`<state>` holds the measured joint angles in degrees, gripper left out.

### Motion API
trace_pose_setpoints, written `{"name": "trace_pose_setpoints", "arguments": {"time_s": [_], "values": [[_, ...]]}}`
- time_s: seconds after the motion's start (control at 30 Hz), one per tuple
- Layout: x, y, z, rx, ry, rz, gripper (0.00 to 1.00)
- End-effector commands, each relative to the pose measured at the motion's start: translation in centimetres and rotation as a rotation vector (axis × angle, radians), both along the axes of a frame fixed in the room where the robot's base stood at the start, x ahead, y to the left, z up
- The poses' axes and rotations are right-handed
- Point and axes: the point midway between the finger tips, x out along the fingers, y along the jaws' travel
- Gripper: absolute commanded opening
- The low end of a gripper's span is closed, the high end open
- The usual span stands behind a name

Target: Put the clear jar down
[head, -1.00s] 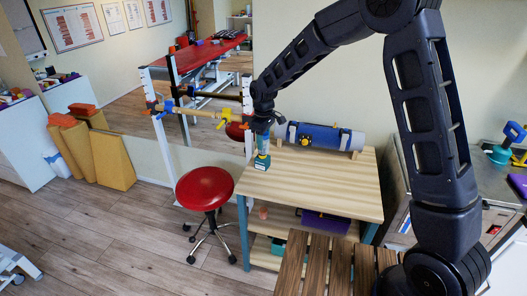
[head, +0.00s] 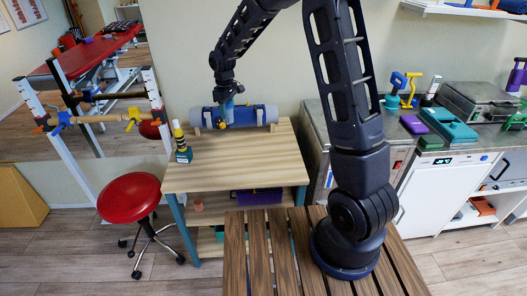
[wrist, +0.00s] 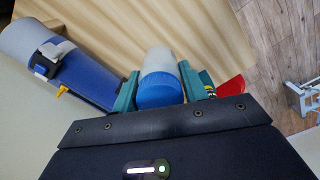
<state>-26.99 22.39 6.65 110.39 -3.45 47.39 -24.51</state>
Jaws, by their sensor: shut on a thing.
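The clear jar (wrist: 160,58), a pale translucent body with a blue lid, is between the teal fingers of my gripper (wrist: 160,86) in the wrist view. My gripper is shut on it, with the lid end nearest the wrist camera. In the head view my gripper (head: 228,98) is over the back part of the light wooden table (head: 232,165), in front of the blue-grey roll (head: 262,114). The jar is hard to make out there, and I cannot tell whether it touches the tabletop.
A yellow-and-black bottle with a teal base (head: 181,143) stands at the table's left edge. The roll also shows in the wrist view (wrist: 75,72). A red stool (head: 130,197) is at left, a slatted wooden bench (head: 255,255) in front. The table's middle and right are clear.

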Motion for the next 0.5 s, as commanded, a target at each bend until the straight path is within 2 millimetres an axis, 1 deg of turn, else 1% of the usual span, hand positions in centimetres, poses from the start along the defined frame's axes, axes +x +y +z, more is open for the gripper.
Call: {"name": "trace_pose_setpoints", "arguments": {"time_s": [0.03, 0.1, 0.3, 0.4, 0.5], "values": [[0.7, -1.9, 0.0, 0.0, 0.0, -0.032, 0.2], [1.6, -4.2, 0.0, 0.0, 0.0, -0.071, 0.2], [3.3, -10.4, 0.0, 0.0, 0.0, -0.176, 0.2], [3.8, -12.7, 0.1, 0.0, 0.0, -0.214, 0.2], [4.0, -14.3, 0.0, 0.0, 0.0, -0.241, 0.2]]}}
